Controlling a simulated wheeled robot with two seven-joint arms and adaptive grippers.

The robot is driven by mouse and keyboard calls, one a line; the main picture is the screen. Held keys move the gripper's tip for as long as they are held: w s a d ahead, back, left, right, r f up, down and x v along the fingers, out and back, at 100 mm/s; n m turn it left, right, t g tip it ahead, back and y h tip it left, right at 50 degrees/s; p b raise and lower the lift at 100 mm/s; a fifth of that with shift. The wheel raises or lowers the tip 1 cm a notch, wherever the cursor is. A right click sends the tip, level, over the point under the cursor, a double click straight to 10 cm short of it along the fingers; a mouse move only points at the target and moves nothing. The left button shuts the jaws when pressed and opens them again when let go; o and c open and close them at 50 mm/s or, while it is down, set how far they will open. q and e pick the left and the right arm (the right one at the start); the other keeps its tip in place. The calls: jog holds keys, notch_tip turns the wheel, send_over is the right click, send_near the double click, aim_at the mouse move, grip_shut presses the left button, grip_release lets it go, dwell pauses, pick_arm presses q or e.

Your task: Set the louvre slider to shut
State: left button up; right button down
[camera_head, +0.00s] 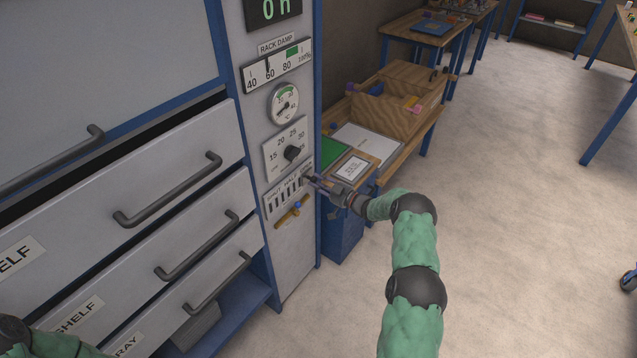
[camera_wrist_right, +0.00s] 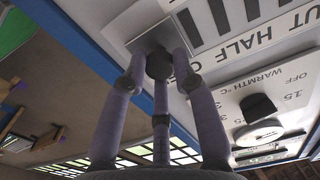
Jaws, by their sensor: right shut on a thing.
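The louvre panel (camera_head: 270,205) is a pale plate with dark vertical slots, low on the cabinet's narrow control column. Its label reads SHUT, HALF, OPEN from left to right in the head view. My right gripper (camera_head: 309,179) is at the panel's right, OPEN end. In the right wrist view, its fingers (camera_wrist_right: 160,68) are shut on the dark knob of the louvre slider (camera_wrist_right: 160,62). The slider's pale plate (camera_wrist_right: 137,24) shows behind the fingertips, beside the dark slots. The fingers hide part of the knob. My left gripper is out of view.
Above the panel are a warmth dial (camera_head: 292,153), a round gauge (camera_head: 285,103) and a rack damp scale (camera_head: 277,65). A brass lever with a blue centre (camera_head: 297,206) is just below. Drawer handles (camera_head: 170,195) stick out at left. A wooden bench (camera_head: 432,118) stands at right.

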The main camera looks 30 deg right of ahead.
jog(key=a+p, duration=0.1)
jog(key=a, duration=0.1)
jog(key=s+a, duration=0.1)
jog(key=a, duration=0.1)
jog(key=s+a+p, duration=0.1)
jog(key=a, duration=0.1)
jog(key=shift+s+a+r+p, duration=0.2)
jog(key=shift+s+r+p, duration=0.1)
jog(key=shift+r, duration=0.1)
jog(key=s+a, duration=0.1)
jog(key=a, duration=0.2)
jog(key=s+a+p, duration=0.1)
jog(key=a, duration=0.2)
jog(key=s+a, duration=0.1)
jog(key=a, duration=0.2)
jog(key=shift+s+a+p, duration=0.25)
jog(key=shift+s+p, duration=0.05)
jog(key=shift+s, duration=0.05)
jog(key=c, duration=1)
grip_release()
jog(key=shift+a, duration=0.1)
jog(key=shift+o, duration=0.2)
jog(key=shift+s, duration=0.15)
jog(key=shift+f, duration=0.1)
jog(key=shift+f, duration=0.1)
